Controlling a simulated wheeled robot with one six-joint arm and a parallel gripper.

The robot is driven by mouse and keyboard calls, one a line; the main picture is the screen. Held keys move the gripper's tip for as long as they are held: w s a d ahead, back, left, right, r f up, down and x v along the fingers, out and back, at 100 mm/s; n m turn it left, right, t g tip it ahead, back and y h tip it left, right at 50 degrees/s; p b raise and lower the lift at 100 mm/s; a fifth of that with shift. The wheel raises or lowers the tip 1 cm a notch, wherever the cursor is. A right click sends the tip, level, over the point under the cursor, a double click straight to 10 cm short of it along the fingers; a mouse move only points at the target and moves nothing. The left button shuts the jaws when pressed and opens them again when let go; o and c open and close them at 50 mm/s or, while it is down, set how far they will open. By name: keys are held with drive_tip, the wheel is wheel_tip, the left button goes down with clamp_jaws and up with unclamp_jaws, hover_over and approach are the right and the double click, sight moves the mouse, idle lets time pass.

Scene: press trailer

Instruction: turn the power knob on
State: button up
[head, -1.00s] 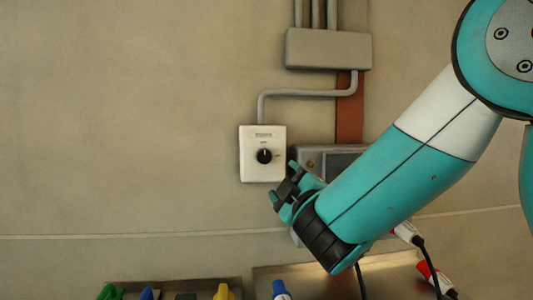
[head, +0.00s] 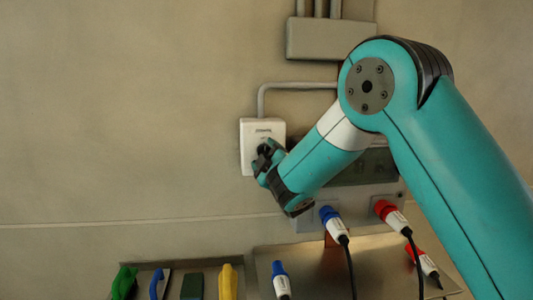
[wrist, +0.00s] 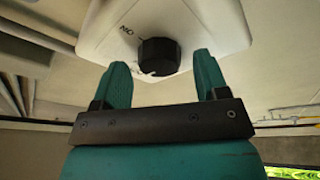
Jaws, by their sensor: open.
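The power knob (wrist: 158,57) is a black round knob on a white wall box (head: 249,132). In the wrist view it sits between and just beyond the two teal fingertips of my gripper (wrist: 162,62), with a gap on each side. The word ON shows on the box to the left of the knob. In the head view my gripper (head: 266,158) is in front of the box and covers most of the knob. My gripper is open and holds nothing. The knob's pointer cannot be made out.
A grey conduit (head: 300,85) runs from the box to a junction box (head: 312,38). Right of it, behind my arm, is a grey panel with a blue plug (head: 330,215) and a red plug (head: 385,210). Below, a tray (head: 208,275) holds coloured tools.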

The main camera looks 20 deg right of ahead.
drive_tip(key=c, duration=0.9)
drive_tip(key=shift+f, duration=0.1)
drive_tip(key=shift+b, duration=0.5)
drive_tip(key=m+h+b, duration=0.2)
drive_tip(key=m+b, duration=0.4)
drive_tip(key=b, duration=0.3)
drive_tip(key=m+h+b, duration=0.2)
drive_tip(key=m+b, duration=0.4)
drive_tip(key=b, duration=0.4)
drive_tip(key=m+h+b, duration=0.3)
drive_tip(key=m+b, duration=0.3)
drive_tip(key=b, duration=0.4)
drive_tip(key=shift+a+f+m, duration=0.1)
drive_tip(key=shift+a+m, duration=0.15)
drive_tip(key=shift+m, duration=0.15)
drive_tip(key=shift+r+m+g+h+b, duration=0.15)
drive_tip(key=shift+m+g+h+b, duration=0.25)
drive_tip(key=shift+m, duration=0.7)
drive_tip(key=shift+r+m+g+h+b, duration=0.1)
drive_tip(key=shift+m+g+h+b, duration=0.3)
drive_tip(key=shift+m, duration=0.7)
